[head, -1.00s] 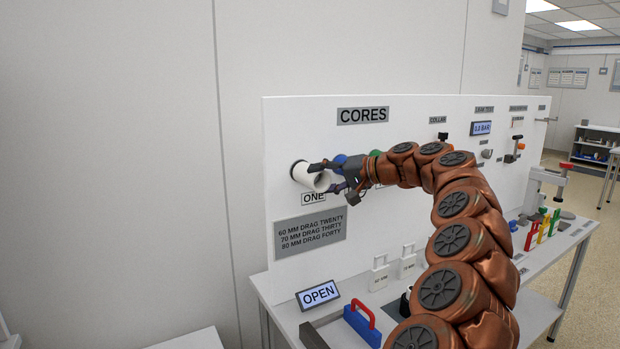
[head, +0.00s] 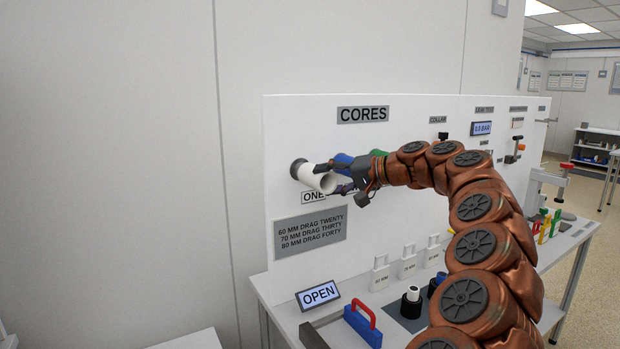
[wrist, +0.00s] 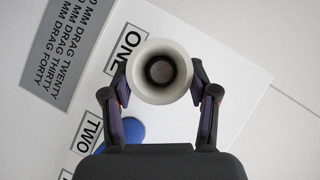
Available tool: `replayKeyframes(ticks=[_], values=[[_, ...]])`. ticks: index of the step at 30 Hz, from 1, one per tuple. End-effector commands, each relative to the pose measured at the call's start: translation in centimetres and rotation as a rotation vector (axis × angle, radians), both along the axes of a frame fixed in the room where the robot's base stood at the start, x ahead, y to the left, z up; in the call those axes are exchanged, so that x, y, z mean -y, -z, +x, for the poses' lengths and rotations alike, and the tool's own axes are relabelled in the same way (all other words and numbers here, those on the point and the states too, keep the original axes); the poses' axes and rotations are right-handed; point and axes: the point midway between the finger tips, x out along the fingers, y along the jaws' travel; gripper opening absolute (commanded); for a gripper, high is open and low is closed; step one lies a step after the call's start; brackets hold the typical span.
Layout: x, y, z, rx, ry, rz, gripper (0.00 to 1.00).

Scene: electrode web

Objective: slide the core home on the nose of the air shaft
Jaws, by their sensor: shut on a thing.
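A blue core (head: 343,160) and a green core (head: 377,153) sit farther right on the panel, partly hidden by my gripper. I cannot make out the air shaft for certain.
The white panel (head: 285,130) stands on a bench. An OPEN display (head: 318,295), a blue block with red handle (head: 362,322), hanging tags (head: 379,275) and a black-and-white upright piece (head: 412,295) are below. Left of the panel is bare wall.

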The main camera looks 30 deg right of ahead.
Motion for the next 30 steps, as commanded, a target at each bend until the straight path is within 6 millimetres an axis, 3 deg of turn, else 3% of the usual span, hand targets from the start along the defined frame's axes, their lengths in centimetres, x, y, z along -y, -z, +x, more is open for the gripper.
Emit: replayKeyframes(ticks=[30], values=[[-0.2,0.0,-4.1,0.002,0.001,0.000,0.11]])
